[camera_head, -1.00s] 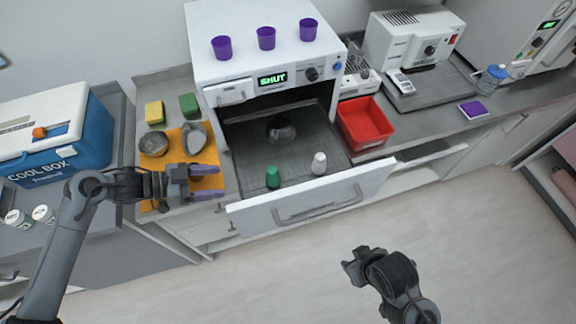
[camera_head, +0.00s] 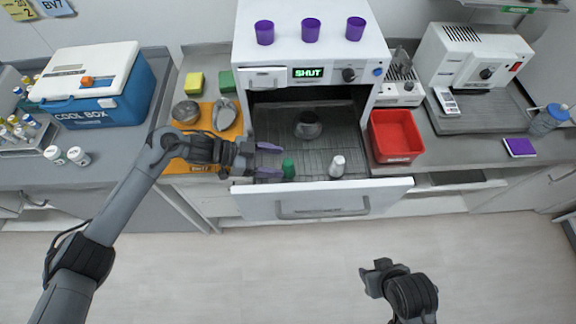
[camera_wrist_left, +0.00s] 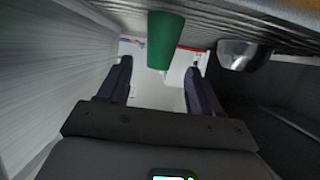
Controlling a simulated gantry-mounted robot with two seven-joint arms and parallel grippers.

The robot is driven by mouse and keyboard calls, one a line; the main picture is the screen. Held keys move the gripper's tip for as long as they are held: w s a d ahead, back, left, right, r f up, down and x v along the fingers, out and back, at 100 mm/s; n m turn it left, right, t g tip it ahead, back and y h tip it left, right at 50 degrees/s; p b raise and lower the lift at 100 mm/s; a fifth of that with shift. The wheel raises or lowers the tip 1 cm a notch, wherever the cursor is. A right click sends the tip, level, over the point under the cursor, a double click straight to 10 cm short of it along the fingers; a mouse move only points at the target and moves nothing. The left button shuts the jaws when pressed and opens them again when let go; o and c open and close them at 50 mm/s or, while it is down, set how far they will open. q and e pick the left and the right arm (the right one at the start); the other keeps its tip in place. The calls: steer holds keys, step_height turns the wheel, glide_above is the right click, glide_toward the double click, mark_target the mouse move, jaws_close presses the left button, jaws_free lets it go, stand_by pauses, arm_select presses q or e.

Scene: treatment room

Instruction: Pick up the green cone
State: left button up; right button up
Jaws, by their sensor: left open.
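The green cone (camera_head: 289,168) stands on the rack in the open drawer, near its front left. My left gripper (camera_head: 270,160) is open and reaches in over the drawer from the left, its purple fingers just left of the cone and pointing at it. In the left wrist view the cone (camera_wrist_left: 165,40) shows ahead, between the lines of the two open fingertips (camera_wrist_left: 160,72); nothing is held. My right gripper (camera_head: 375,272) is over the floor at lower right, and its jaws are not clear.
A white bottle (camera_head: 337,166) stands right of the cone, and a dark round dish (camera_head: 308,125) sits farther back in the drawer. The drawer front (camera_head: 323,198) rises near my left gripper. A red bin (camera_head: 396,136) stands to the right.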

mark_target(288, 162)
arm_select(q)
steer(key=x, duration=0.4)
steer(key=shift+d, duration=0.35)
steer(key=c, duration=1.1)
